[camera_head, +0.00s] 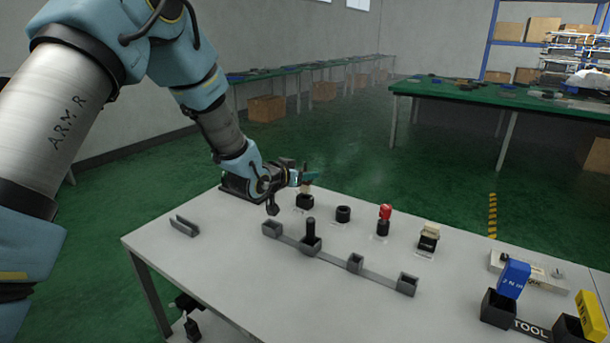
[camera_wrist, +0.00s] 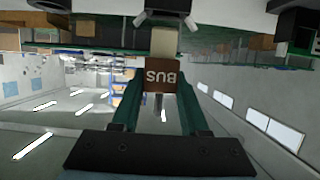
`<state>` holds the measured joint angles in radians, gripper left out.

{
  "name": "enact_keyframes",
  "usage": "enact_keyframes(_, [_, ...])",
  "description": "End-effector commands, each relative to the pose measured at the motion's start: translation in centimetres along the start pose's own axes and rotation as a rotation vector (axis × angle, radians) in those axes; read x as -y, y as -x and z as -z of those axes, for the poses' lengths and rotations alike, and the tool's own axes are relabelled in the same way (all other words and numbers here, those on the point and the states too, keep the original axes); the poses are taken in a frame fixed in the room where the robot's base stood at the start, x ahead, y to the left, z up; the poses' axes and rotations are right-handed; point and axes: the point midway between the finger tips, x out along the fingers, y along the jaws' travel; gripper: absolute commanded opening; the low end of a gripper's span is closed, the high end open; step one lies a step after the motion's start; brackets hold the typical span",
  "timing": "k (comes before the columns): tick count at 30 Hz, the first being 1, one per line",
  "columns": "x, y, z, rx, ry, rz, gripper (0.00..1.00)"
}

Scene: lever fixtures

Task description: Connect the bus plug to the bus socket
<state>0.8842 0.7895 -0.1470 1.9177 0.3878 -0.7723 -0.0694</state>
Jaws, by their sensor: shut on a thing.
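My gripper (camera_head: 307,176) is over the far left edge of the table, its green fingers shut on the bus plug. In the wrist view, the plug (camera_wrist: 160,77) is a brown block lettered BUS, upside down, between the fingertips (camera_wrist: 160,92). A pale beige part (camera_wrist: 164,43) shows beyond it. In the head view the plug is small and partly hidden by the fingers. A black block (camera_head: 304,202) stands on the table just below it and may be the bus socket; I can read no label there. I cannot tell whether plug and block touch.
Black TOOL bins (camera_head: 500,308) stand at right. The front left is clear beyond a grey bracket (camera_head: 184,226).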

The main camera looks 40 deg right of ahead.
Motion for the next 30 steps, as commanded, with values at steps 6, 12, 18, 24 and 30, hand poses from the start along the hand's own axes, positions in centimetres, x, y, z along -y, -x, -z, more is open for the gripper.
enact_keyframes(6, [0.0, 0.0, -0.1, 0.0, 0.0, 0.0, 0.0])
enact_keyframes(12, [0.0, -0.2, -0.5, 0.0, 0.0, 0.0, 0.0])
enact_keyframes(18, [0.0, -0.4, -1.0, -0.001, 0.0, 0.0, 0.0])
enact_keyframes(24, [0.0, -0.5, -1.4, -0.001, 0.0, 0.001, 0.0])
enact_keyframes(30, [0.0, -0.7, -1.9, -0.001, 0.0, 0.001, 0.0])
